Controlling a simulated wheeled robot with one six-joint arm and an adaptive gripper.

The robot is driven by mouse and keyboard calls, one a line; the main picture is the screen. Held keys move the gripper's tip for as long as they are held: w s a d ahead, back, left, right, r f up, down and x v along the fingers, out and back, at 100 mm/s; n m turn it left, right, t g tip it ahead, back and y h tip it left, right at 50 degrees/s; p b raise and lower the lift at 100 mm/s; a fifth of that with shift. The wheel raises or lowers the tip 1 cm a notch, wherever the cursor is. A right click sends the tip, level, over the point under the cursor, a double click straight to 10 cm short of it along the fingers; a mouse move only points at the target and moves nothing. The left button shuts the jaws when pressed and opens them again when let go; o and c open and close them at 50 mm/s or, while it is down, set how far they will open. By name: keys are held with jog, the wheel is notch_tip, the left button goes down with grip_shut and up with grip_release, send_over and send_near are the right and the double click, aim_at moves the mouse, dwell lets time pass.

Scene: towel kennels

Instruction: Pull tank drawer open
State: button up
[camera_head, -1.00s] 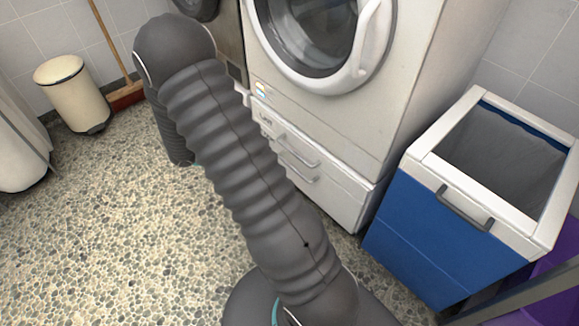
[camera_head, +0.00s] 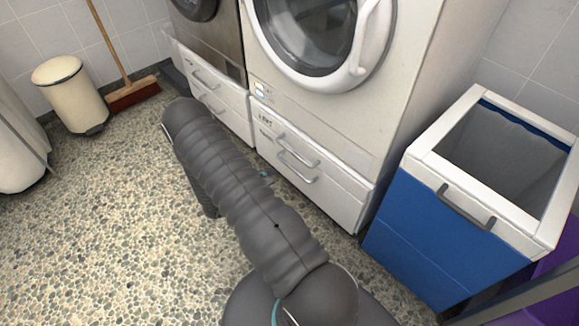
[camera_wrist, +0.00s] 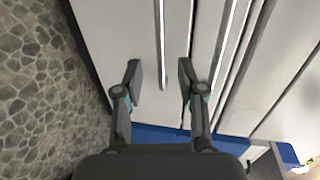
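Two white drawers sit low under the white front-loading machine, each with a bar handle. The upper drawer's handle (camera_head: 297,149) and the lower drawer's handle (camera_head: 296,167) show in the head view, and both drawers look shut. Dark labels on the fronts are too small to read surely, so I cannot tell which is the tank drawer. In the wrist view my gripper (camera_wrist: 160,80) is open and empty, facing the drawer fronts. One bar handle (camera_wrist: 162,45) runs between its fingers in the picture; contact is not visible. The second handle (camera_wrist: 226,50) lies to the right. My arm mostly hides the gripper in the head view.
A blue and white open bin (camera_head: 420,230) stands close right of the drawers. A second machine with its own drawers (camera_head: 210,92) is at the left. A cream pedal bin (camera_head: 72,95) and a red broom (camera_head: 134,93) stand farther left. The pebbled floor (camera_head: 100,220) is clear.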

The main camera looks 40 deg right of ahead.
aim_at(289, 165)
jog(key=x, duration=1)
jog(key=shift+d, duration=0.3)
grip_shut()
